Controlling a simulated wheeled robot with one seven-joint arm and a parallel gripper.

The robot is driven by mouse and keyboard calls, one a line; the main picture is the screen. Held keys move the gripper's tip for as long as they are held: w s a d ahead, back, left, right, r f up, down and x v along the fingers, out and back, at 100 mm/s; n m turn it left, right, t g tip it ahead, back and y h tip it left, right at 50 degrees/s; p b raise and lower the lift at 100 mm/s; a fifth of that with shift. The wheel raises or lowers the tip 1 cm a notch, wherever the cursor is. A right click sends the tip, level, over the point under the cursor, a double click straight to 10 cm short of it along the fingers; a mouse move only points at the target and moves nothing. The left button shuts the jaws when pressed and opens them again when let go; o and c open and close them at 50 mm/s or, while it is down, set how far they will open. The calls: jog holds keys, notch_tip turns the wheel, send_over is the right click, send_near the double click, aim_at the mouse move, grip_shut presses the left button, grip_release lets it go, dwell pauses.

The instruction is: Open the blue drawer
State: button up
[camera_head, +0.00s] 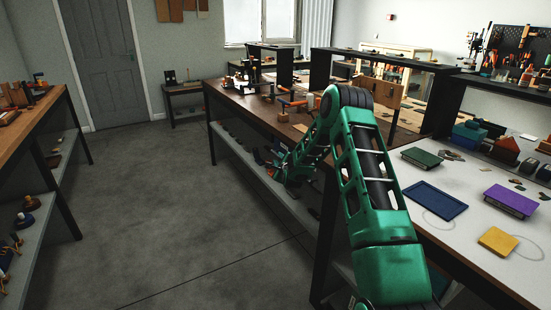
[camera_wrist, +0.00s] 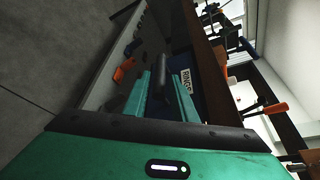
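The blue drawer (camera_wrist: 208,92) shows in the wrist view as a dark blue face under the brown bench top, with a white label (camera_wrist: 186,80) reading "RINGS". A dark bar handle (camera_wrist: 161,72) stands in front of it. My gripper (camera_wrist: 165,82) has its two teal fingers on either side of the handle. Whether the fingers press on the handle or leave a small gap is not clear. In the head view my gripper (camera_head: 277,158) is low at the front edge of the long bench; the drawer is hidden there by my arm. How far the drawer is out cannot be told.
The long wooden bench (camera_head: 225,98) has a grey lower shelf (camera_head: 240,155) with small items, also near my fingers in the wrist view. An orange item (camera_wrist: 123,68) lies on that shelf. Open grey floor (camera_head: 180,210) lies left of the bench. A white worktable (camera_head: 470,240) with coloured trays is at right.

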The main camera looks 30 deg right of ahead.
aim_at(276, 155)
jog(key=x, duration=0.8)
jog(key=shift+s+f, duration=0.1)
grip_shut()
